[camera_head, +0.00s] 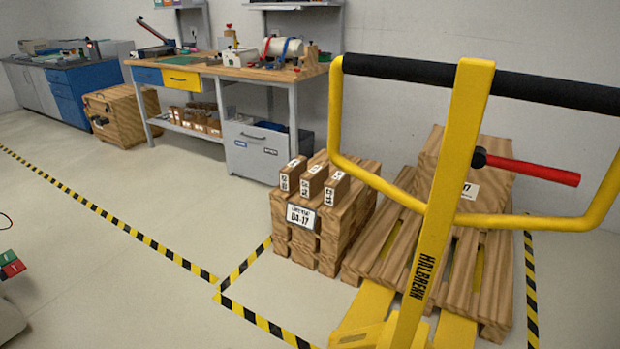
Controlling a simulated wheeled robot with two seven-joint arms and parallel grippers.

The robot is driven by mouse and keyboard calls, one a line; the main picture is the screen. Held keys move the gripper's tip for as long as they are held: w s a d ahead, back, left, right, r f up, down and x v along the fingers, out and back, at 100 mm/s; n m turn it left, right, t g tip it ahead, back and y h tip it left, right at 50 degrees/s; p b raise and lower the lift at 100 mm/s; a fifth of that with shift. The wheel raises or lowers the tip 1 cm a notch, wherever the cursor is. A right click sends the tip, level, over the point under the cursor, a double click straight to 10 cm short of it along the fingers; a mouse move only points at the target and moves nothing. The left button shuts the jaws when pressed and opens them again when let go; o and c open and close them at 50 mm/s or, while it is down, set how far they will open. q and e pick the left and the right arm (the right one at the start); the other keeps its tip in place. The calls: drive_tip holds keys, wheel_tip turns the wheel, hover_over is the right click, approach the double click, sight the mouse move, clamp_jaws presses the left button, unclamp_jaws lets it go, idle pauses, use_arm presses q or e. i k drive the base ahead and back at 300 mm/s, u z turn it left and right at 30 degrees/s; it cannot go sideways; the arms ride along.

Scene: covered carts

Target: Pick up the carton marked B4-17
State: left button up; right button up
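A wood-coloured carton or crate (335,235) stands on the floor at centre, left of the pallet. Its white label (300,216) reads like D4-17 or B4-17; I cannot tell the first letter for sure. Three small labelled blocks (311,180) stand in a row on top of it. A second wood-coloured carton (500,180) sits on the pallet (465,265) at right. Its label ends in 7, and the rest is hidden behind the yellow handle post. Neither of my grippers is in view.
A yellow pallet truck (440,220) with a black grip bar and red lever stands in front of the pallet. Yellow-black tape (130,228) marks the floor. A cluttered workbench (225,68) and a wooden chest (118,115) stand behind. The left floor is mostly clear.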

sight(312, 181)
drive_tip(key=u, duration=0.45)
drive_tip(key=k, duration=0.6)
drive_tip(key=u, duration=0.85)
drive_tip(key=i, duration=2.1)
drive_tip(key=z, duration=0.25)
drive_tip(key=i, duration=2.1)
drive_tip(key=z, duration=1.9)
drive_tip(key=i, duration=1.2)
drive_tip(key=z, duration=0.85)
drive_tip(key=i, duration=0.45)
